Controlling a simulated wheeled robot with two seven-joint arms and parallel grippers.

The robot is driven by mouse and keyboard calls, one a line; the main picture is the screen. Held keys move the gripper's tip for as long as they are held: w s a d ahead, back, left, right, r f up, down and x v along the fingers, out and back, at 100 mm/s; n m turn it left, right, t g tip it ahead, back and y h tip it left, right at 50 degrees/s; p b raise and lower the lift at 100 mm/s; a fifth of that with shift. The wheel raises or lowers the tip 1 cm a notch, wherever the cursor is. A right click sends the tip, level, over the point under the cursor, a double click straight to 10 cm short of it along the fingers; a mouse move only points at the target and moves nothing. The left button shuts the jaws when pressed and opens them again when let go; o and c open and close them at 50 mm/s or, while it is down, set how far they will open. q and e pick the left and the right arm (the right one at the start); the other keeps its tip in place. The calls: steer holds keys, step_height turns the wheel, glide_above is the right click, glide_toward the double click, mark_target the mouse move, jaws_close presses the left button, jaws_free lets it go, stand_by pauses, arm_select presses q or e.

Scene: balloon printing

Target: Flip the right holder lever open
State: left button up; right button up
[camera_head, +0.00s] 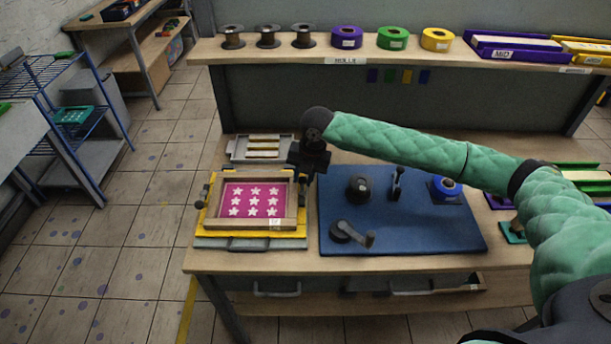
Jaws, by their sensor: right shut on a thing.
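A screen frame (257,222) with a wooden border and a magenta field of white stars lies on a yellow base at the table's left. The left holder lever (203,192), dark with a knob, stands at its left edge. My right arm reaches in from the right. My right gripper (304,174) is at the frame's upper right corner, shut on the right holder lever. The gripper and wrist hide most of that lever, so its angle cannot be told. My left gripper is out of view.
A grey tray (262,148) stands behind the frame. A shelf (330,57) with spools and coloured rolls runs across the back.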

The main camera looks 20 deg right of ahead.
stand_by(0.4)
steer(key=o, duration=1)
steer(key=shift+r, duration=0.25)
arm_select(q)
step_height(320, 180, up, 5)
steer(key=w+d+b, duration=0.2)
steer(key=b, duration=0.1)
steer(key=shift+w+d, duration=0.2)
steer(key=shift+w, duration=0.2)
arm_select(e)
steer(key=shift+s+d+r, duration=0.1)
steer(key=shift+d+r, duration=0.1)
steer(key=shift+r, duration=1)
steer(key=shift+s+d+r, duration=0.15)
steer(key=shift+d+r, duration=0.05)
steer(key=shift+r, duration=1.05)
steer(key=shift+s+d+r, duration=0.1)
steer(key=shift+d+r, duration=0.1)
steer(key=shift+r, duration=1)
